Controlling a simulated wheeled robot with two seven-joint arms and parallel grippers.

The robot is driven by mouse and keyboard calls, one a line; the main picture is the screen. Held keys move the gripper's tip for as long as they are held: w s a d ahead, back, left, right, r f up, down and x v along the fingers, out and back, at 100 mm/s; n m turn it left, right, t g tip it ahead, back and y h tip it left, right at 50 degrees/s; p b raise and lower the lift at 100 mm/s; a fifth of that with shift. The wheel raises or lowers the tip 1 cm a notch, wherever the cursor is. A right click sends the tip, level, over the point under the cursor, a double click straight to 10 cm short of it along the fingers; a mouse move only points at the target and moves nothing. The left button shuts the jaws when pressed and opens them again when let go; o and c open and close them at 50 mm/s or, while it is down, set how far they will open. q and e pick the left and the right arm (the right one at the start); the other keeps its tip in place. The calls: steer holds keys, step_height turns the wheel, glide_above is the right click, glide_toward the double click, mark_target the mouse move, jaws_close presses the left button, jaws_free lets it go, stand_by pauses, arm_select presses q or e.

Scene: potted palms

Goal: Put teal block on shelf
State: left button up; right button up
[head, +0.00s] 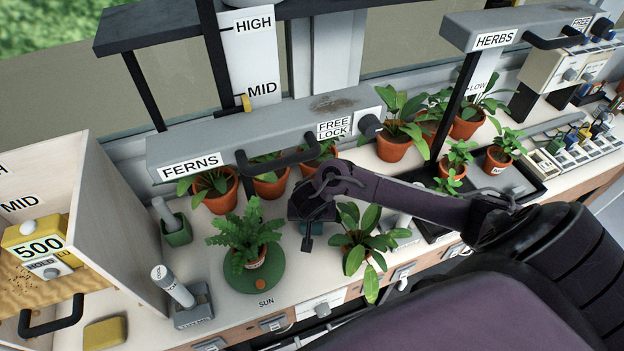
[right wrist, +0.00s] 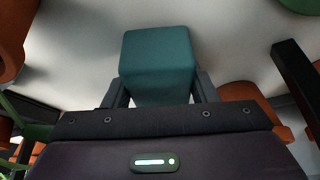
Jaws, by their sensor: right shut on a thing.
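My right gripper (head: 312,222) reaches in from the right over the bench, between two potted plants. In the right wrist view its two fingers (right wrist: 160,88) are shut on the sides of the teal block (right wrist: 158,62). In the head view only a little of the teal block (head: 311,228) shows below the dark gripper. I cannot tell whether it touches the bench. A dark shelf (head: 150,22) is at the upper left, beside a post marked HIGH and MID. My left gripper is not in view.
A grey bar marked FERNS (head: 265,130) with a black handle spans above several potted plants. A fern (head: 247,235) stands on a green turntable (head: 270,283) left of the gripper. A leafy plant (head: 362,240) stands close on the right. A wooden box (head: 115,225) is at the left.

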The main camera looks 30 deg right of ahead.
steer(key=shift+f+b, duration=0.35)
steer(key=shift+f, duration=0.2)
stand_by(0.4)
steer(key=o, duration=1.1)
steer(key=p+v, duration=0.4)
steer(key=v, duration=0.3)
steer(key=shift+s+r, duration=0.1)
steer(key=shift+r, duration=0.3)
